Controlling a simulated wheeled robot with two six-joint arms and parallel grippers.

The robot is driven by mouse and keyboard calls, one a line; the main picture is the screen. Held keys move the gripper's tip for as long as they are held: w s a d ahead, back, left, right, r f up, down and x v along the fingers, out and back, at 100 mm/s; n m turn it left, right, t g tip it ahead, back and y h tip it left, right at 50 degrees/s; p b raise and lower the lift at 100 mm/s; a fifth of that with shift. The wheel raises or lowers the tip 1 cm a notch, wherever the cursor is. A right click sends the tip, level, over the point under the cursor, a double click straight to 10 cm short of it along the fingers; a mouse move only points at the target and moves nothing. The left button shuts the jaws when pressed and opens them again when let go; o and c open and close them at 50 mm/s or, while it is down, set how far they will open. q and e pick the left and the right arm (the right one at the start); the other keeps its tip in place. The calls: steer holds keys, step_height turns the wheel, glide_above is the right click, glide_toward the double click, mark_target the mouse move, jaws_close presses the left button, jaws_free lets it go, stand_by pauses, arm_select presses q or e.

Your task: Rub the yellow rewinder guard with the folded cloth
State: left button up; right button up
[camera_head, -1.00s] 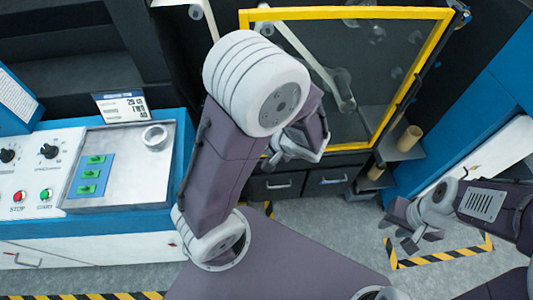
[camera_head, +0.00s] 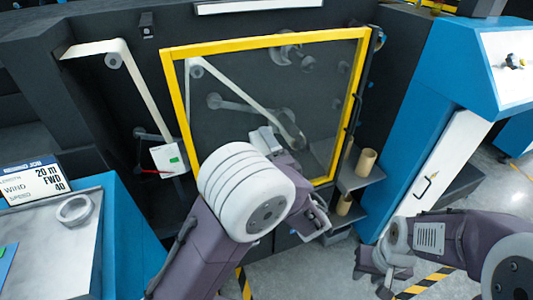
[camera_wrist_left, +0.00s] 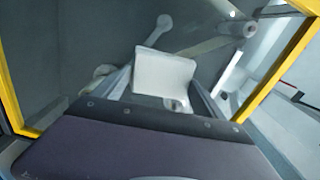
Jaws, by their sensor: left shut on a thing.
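The yellow rewinder guard (camera_head: 262,43) is a yellow frame around a clear panel, upright in front of dark machinery. In the left wrist view its yellow edges (camera_wrist_left: 14,92) show at both sides. The folded cloth (camera_wrist_left: 165,72) is a small white folded piece between my left gripper's fingers (camera_wrist_left: 160,95). My left gripper (camera_head: 272,143) is shut on it, in front of the lower middle of the panel. I cannot tell whether the cloth touches the panel. My own arm hides part of the guard's lower edge. My right gripper (camera_head: 374,272) is empty and looks open, low at the right.
A pale web runs over rollers behind the panel and at its left (camera_head: 113,61). A shelf with brown cores (camera_head: 366,161) stands close at the guard's right. A blue cabinet (camera_head: 430,110) is further right. A metal-topped console (camera_head: 50,240) is at lower left.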

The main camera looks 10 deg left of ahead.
arm_select(q)
steer(key=p+x, duration=0.1)
steer(key=x, duration=0.3)
steer(key=shift+a, duration=0.1)
steer(key=shift+b+x, duration=0.5)
steer(key=shift+x, duration=0.5)
stand_by(0.4)
steer(key=shift+f, duration=0.1)
